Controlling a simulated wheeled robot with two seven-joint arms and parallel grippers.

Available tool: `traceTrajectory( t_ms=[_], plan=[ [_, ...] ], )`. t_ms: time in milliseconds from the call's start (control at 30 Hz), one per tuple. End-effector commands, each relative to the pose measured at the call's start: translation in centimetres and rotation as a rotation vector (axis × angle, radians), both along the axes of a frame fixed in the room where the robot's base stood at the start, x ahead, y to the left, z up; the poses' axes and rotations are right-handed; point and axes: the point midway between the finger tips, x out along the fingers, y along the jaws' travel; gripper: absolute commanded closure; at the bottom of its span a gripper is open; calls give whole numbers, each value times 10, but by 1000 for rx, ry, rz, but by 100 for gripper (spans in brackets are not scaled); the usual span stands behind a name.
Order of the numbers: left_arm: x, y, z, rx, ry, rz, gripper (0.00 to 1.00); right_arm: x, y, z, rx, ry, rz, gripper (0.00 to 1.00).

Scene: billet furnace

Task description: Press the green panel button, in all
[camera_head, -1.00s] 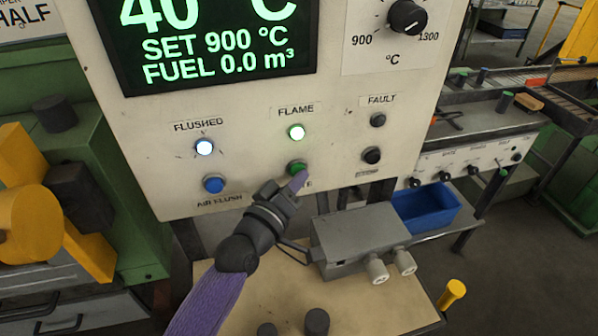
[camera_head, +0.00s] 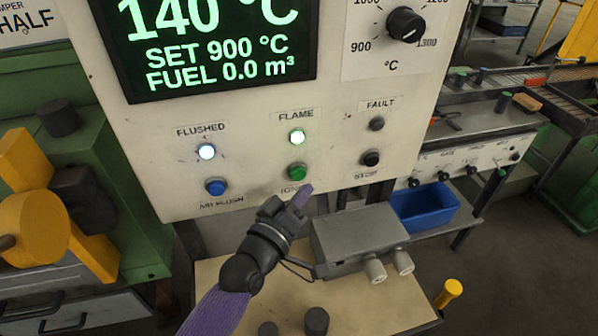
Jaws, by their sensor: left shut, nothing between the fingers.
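The green button (camera_head: 297,172) sits on the cream control panel (camera_head: 140,110), below the lit FLAME lamp (camera_head: 297,138). Its label below is partly covered by my gripper. My left gripper (camera_head: 303,194) is shut and empty, just below and to the right of the green button, with a visible gap between them. The display (camera_head: 215,40) reads 140 °C, SET 900 °C and FUEL 0.0 m³. The FLUSHED lamp (camera_head: 207,152) is lit white. My right gripper is not in view.
A blue AIR FLUSH button (camera_head: 215,187) is left of the green one, and a black STOP button (camera_head: 370,159) is right. The FAULT lamp (camera_head: 376,124) is dark. A grey box (camera_head: 358,238) stands below the panel, near a blue bin (camera_head: 425,205).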

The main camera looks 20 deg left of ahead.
Motion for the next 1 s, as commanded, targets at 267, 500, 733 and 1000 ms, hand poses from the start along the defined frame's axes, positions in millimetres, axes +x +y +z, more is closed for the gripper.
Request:
traceTrajectory(
  t_ms=[267, 500, 733, 1000],
  plan=[
    [-23, -16, 2, -1, 2, 0, 100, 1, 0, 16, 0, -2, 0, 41],
    [-32, -21, 1, 0, -1, 1, 100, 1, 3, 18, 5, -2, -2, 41],
    [-32, -21, 1, 0, -1, 1, 100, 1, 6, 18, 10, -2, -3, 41],
    [-31, -21, 1, 1, -1, 1, 100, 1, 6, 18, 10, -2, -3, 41]
  ],
)
